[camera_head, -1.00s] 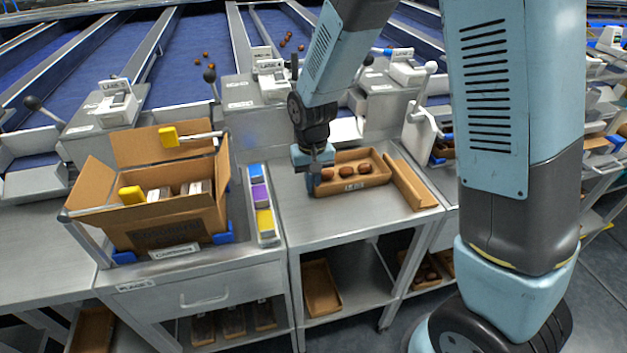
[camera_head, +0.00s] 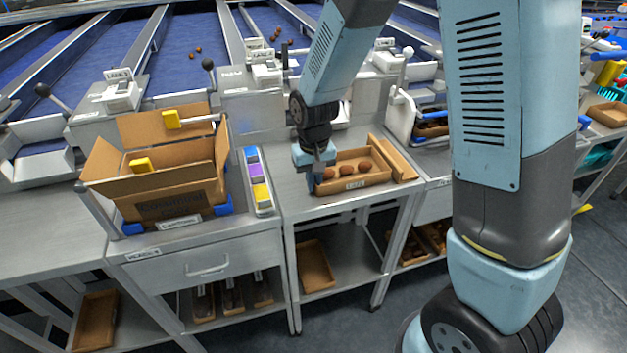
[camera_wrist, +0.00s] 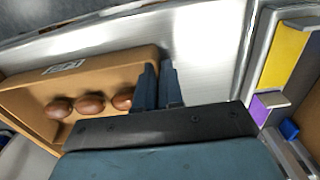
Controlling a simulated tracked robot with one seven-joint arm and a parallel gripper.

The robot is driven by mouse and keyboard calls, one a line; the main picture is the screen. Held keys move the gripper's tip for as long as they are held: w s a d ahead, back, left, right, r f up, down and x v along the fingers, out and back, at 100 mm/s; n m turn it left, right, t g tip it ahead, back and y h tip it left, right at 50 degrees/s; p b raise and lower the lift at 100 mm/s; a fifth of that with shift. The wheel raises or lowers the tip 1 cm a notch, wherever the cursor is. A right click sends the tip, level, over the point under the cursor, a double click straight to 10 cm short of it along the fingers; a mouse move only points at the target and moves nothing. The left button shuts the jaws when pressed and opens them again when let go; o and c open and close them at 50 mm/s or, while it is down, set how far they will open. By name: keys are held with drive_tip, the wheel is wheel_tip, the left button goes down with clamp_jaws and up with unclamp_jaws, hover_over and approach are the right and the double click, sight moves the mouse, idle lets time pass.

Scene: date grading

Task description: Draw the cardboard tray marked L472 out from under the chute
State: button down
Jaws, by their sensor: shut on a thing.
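The cardboard tray (camera_head: 378,178) lies on the bench top near its front edge, with three brown dates in it. The label on its front wall is too small to read surely; it also shows in the wrist view (camera_wrist: 68,67). My gripper (camera_head: 318,183) is at the tray's left end. In the wrist view my gripper (camera_wrist: 159,75) has its two fingers at the end wall of the tray (camera_wrist: 110,58), shut on it. The chute behind the tray is partly hidden by my arm.
A second cardboard piece (camera_head: 394,157) lies close along the tray's right side. An open cardboard box (camera_head: 165,190) and a strip of coloured blocks (camera_head: 258,182) stand to the left. An empty tray (camera_head: 315,267) lies on the shelf below. Bare bench shows in front.

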drive_tip(key=shift+s, duration=0.4)
drive_tip(key=shift+d, duration=0.1)
drive_tip(key=c, duration=1.2)
unclamp_jaws()
wheel_tip(320, 180, up, 14)
drive_tip(key=shift+f, duration=0.15)
